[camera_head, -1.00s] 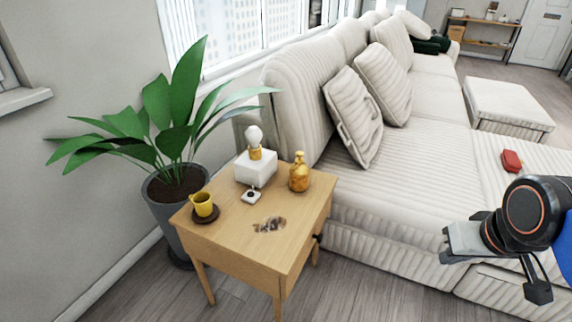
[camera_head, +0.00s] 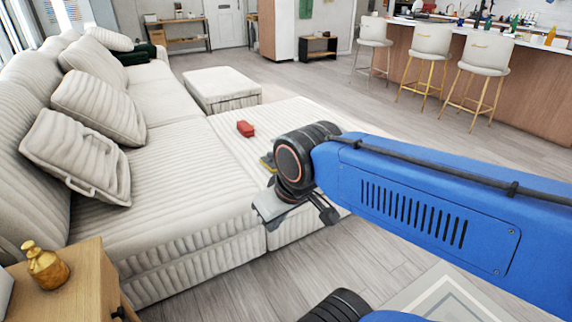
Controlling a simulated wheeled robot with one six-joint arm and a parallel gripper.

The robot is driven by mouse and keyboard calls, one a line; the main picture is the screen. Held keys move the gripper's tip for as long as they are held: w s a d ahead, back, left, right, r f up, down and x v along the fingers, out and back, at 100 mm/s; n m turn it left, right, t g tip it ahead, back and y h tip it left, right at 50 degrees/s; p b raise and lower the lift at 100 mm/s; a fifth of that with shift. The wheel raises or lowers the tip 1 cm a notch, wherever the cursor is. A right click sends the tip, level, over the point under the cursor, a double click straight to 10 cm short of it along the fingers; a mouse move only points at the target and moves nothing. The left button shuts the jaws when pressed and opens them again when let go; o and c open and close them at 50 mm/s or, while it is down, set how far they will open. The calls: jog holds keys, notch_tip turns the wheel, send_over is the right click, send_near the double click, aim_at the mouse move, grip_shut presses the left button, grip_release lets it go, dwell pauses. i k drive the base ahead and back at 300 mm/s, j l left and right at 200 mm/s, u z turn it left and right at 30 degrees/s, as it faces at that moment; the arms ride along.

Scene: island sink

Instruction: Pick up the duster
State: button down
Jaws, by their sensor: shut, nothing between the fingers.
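My gripper (camera_head: 278,208) is at the centre of the view, at the end of my blue arm, in front of the sofa's near right corner. It is shut and holds nothing. I cannot make out a duster for certain. A small yellow and dark thing (camera_head: 267,162) lies on the sofa seat just behind my gripper's wrist, mostly hidden by it; I cannot tell what it is.
The cream sofa (camera_head: 180,185) fills the left, with a red object (camera_head: 245,128) on its seat. A side table (camera_head: 75,285) with a golden bottle (camera_head: 45,268) stands at lower left. An ottoman (camera_head: 222,92) and several bar stools (camera_head: 480,55) stand farther back. Open floor lies between.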

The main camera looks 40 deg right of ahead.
aim_at(267, 161)
jog(key=z, duration=0.75)
jog(key=u, duration=1.5)
jog(key=z, duration=1.5)
jog(key=i+j, duration=0.15)
jog(key=i, duration=0.3)
jog(key=i+j+z, duration=0.1)
jog(key=i, duration=0.4)
